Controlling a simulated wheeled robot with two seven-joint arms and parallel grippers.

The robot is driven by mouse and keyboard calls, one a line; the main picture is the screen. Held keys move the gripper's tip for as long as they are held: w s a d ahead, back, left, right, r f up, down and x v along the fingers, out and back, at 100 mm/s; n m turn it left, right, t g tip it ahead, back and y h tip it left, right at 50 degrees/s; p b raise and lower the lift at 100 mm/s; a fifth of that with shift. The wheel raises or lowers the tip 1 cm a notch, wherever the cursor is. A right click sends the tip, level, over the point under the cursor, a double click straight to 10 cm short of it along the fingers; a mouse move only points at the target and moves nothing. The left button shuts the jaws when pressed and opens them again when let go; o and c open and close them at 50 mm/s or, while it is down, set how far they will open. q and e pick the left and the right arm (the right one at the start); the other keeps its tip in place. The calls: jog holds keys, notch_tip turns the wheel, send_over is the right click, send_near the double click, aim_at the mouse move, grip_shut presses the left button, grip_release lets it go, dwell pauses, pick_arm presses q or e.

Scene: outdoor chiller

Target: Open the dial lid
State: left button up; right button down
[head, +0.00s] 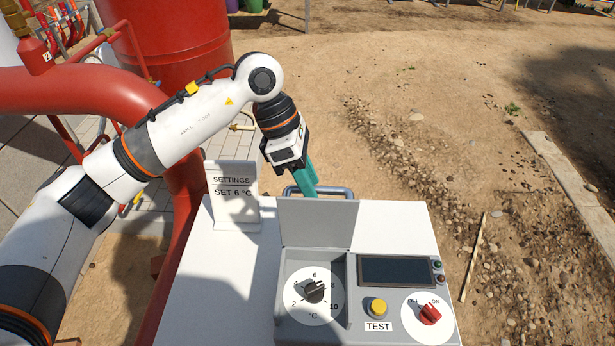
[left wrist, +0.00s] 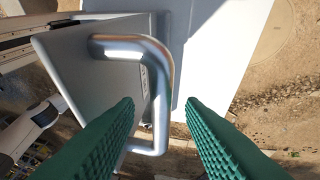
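The dial lid (head: 318,222) is a grey panel standing upright at the back of the dial recess, so the dial (head: 313,291) shows uncovered. A metal bar handle (head: 340,190) is on the lid's far side; it shows large in the left wrist view (left wrist: 158,95), beside the lid's grey face (left wrist: 95,65). My left gripper (head: 307,188) is behind the lid at the handle. Its green fingers (left wrist: 160,103) are apart, with part of the handle between them; I cannot tell whether either finger touches it. My right gripper is out of view.
The control box carries a dark display (head: 395,271), a yellow TEST button (head: 377,307) and a red switch (head: 430,314). A sign reading SET 6 °C (head: 233,211) stands on the white cabinet top (head: 215,275). Red pipes (head: 75,92) run at the left. Open ground lies right.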

pick_arm(q)
jog(key=b+v, duration=0.2)
jog(key=v, duration=1)
jog(key=shift+s, duration=0.1)
